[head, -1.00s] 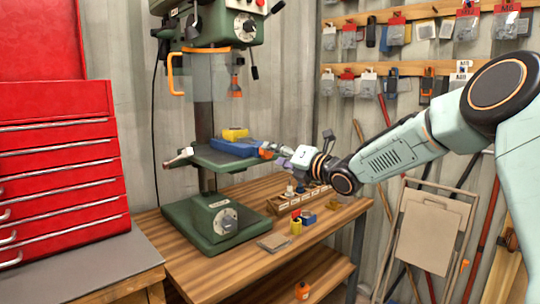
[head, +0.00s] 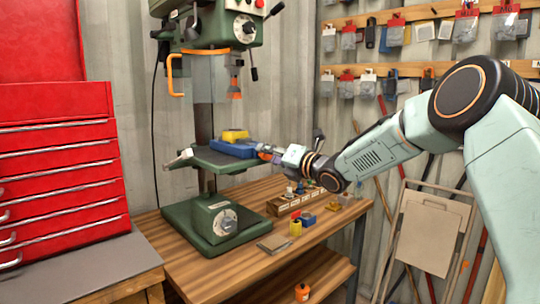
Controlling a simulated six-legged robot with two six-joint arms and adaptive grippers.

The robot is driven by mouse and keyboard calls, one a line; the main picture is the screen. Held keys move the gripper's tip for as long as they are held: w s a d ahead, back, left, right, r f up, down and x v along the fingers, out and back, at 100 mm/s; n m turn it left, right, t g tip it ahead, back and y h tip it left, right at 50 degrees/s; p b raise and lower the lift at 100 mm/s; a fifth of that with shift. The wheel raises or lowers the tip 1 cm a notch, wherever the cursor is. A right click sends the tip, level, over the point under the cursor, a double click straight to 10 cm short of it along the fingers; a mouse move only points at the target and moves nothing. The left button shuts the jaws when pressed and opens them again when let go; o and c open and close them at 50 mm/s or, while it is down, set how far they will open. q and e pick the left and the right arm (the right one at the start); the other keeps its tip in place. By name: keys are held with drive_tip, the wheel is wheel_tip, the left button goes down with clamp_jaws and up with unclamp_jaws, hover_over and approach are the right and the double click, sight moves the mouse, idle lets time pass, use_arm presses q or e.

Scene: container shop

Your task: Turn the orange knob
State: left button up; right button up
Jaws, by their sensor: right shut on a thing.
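The orange knob (head: 264,149) is at the right end of a blue vise (head: 233,149) on the drill press table; it is small and mostly covered by the fingers. A yellow block (head: 235,135) sits on the vise. My right gripper (head: 272,156) reaches in from the right at the knob's height and is shut on it. How far the knob is turned is too small to tell. My left gripper is not in view.
The green drill press (head: 205,220) stands on a wooden bench (head: 180,260). Its chuck hangs above the vise. A wooden tray (head: 285,204) and small containers, including a yellow one (head: 295,228), lie below my right arm. A red tool chest (head: 60,170) stands left.

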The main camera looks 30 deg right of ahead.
drive_tip(key=c, duration=0.5)
drive_tip(key=shift+m, duration=0.3)
drive_tip(key=shift+r+m+p, duration=0.1)
drive_tip(key=shift+m+p, duration=6.7)
drive_tip(key=shift+m, duration=7.8)
